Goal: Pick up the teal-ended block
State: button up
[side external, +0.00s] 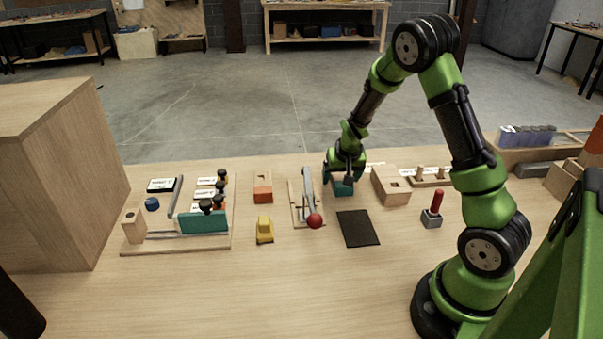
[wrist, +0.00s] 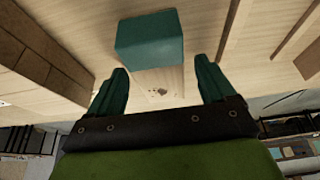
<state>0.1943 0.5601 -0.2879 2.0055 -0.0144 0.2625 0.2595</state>
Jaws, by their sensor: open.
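The teal-ended block (side external: 343,188) stands on the table below my gripper (side external: 345,174) in the side view, partly hidden by it. In the wrist view its teal end (wrist: 149,42) lies ahead of and between the fingertips, with its pale wooden part nearer to the palm. My gripper (wrist: 160,70) is open there, a finger on each side of the block. Gaps show between the fingers and the wooden part. I cannot tell whether a finger touches the block.
A lever with a red ball (side external: 314,220) is left of my gripper. A wooden box with a hole (side external: 390,184) is close on the right. A black mat (side external: 358,228) lies in front. An orange-ended block (side external: 263,187) and yellow object (side external: 265,230) stand further left.

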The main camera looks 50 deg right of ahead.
aim_at(341, 177)
jog(key=c, duration=1.1)
jog(key=shift+r, duration=0.1)
jog(key=shift+r, duration=0.45)
notch_tip(341, 177, up, 3)
jog(key=shift+r, duration=0.2)
jog(key=s+a, duration=0.2)
jog(key=s, duration=0.2)
jog(key=s+a, duration=0.2)
jog(key=s, duration=0.2)
jog(key=s+a+r, duration=0.1)
jog(key=s+a, duration=0.1)
jog(key=s, duration=0.2)
jog(key=shift+a, duration=0.35)
jog(key=shift+s+a, duration=0.2)
jog(key=shift+s, duration=0.3)
jog(key=shift+s+a, duration=0.2)
jog(key=shift+s, duration=0.3)
